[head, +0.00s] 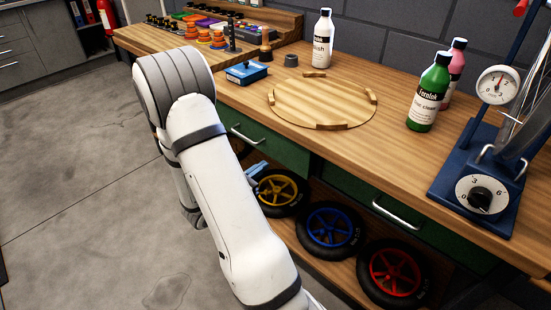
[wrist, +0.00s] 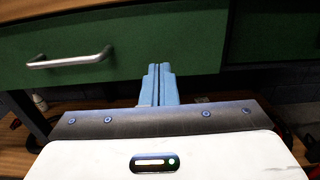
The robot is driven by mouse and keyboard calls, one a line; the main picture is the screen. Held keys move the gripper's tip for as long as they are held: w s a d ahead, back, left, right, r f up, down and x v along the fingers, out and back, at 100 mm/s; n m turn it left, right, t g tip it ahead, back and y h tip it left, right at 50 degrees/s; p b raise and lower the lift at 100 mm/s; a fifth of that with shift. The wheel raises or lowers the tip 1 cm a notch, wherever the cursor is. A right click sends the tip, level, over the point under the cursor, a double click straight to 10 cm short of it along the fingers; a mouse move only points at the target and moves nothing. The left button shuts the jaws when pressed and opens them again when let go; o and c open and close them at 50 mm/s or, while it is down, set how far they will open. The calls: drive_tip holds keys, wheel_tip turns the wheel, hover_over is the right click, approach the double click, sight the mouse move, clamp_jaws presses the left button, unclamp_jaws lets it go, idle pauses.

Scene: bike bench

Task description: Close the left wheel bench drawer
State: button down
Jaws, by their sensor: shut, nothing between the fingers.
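The left drawer's green front (head: 285,152) shows under the bench top in the head view, with a silver handle (head: 248,137). My arm hides part of the view left of it. In the wrist view the drawer front (wrist: 130,40) fills the top, its handle (wrist: 68,59) at the left. Its right edge seems to stand a little forward of the darker green panel beside it; how far it is open I cannot tell. My gripper (wrist: 158,70) is shut and empty, light-blue fingertips over the lower right of the front, right of the handle. I cannot tell whether they touch it.
The right drawer (head: 405,215) is beside it. Yellow, blue (head: 330,228) and red wheels lie on the lower shelf. The bench top holds a round wooden board (head: 322,100), a blue box (head: 246,72), bottles (head: 430,92) and a blue gauge stand (head: 480,190). Floor at left is clear.

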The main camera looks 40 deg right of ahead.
sight(283, 152)
drive_tip(key=d, duration=0.6)
drive_tip(key=shift+w+d, duration=0.25)
drive_tip(key=shift+d, duration=0.1)
